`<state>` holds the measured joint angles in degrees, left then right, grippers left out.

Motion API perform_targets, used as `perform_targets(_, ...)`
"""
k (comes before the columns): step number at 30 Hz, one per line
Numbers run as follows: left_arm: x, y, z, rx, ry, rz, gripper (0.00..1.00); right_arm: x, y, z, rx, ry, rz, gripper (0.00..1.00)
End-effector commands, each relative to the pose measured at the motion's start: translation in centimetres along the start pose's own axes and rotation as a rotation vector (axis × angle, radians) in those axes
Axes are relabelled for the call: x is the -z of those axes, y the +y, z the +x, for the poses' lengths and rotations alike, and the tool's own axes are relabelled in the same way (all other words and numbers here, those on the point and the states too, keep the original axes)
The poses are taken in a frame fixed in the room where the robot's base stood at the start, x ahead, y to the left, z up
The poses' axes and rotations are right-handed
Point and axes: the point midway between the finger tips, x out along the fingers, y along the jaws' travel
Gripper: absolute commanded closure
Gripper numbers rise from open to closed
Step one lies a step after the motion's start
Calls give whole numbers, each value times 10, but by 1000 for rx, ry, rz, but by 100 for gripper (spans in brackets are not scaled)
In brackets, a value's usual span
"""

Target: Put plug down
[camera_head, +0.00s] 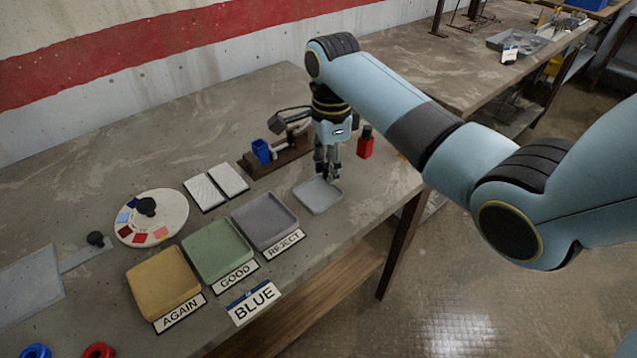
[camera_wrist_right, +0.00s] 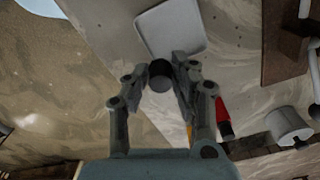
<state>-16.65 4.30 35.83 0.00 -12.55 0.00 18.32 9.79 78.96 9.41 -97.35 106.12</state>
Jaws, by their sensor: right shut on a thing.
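My right gripper (camera_head: 328,176) points down just over the back edge of a small light grey tray (camera_head: 318,196). In the right wrist view its fingers (camera_wrist_right: 160,78) are shut on a dark round plug (camera_wrist_right: 160,74). The plug sits between the fingertips, beside the edge of the grey tray (camera_wrist_right: 172,28) in that picture. I cannot tell the exact height of the plug above the table. In the head view the fingers mostly hide the plug. My left gripper is in neither view.
A wooden stand (camera_head: 285,158) with a blue cup (camera_head: 261,151) is left of the gripper; a red bottle (camera_head: 365,146) is right. Yellow (camera_head: 163,281), green (camera_head: 217,248) and grey (camera_head: 264,220) labelled trays, two white pads (camera_head: 205,193) and a round dial (camera_head: 151,218) stand further left.

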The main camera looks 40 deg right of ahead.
Motion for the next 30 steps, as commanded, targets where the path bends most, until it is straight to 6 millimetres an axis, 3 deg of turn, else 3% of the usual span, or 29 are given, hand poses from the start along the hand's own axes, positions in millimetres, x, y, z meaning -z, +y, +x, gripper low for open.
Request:
perform_targets(6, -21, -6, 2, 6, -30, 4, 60, -17, -17, 15, -1, 1, -1, 88)
perform_targets(15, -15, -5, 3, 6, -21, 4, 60, -18, -17, 53, -1, 1, 0, 88)
perform_targets(26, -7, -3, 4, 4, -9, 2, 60, -18, -17, 58, 0, 1, -1, 88)
perform_targets(27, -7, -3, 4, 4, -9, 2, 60, -18, -18, 58, 1, 1, -1, 74)
perform_targets(30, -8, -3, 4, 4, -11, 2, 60, -18, -18, 58, 1, 1, -1, 61)
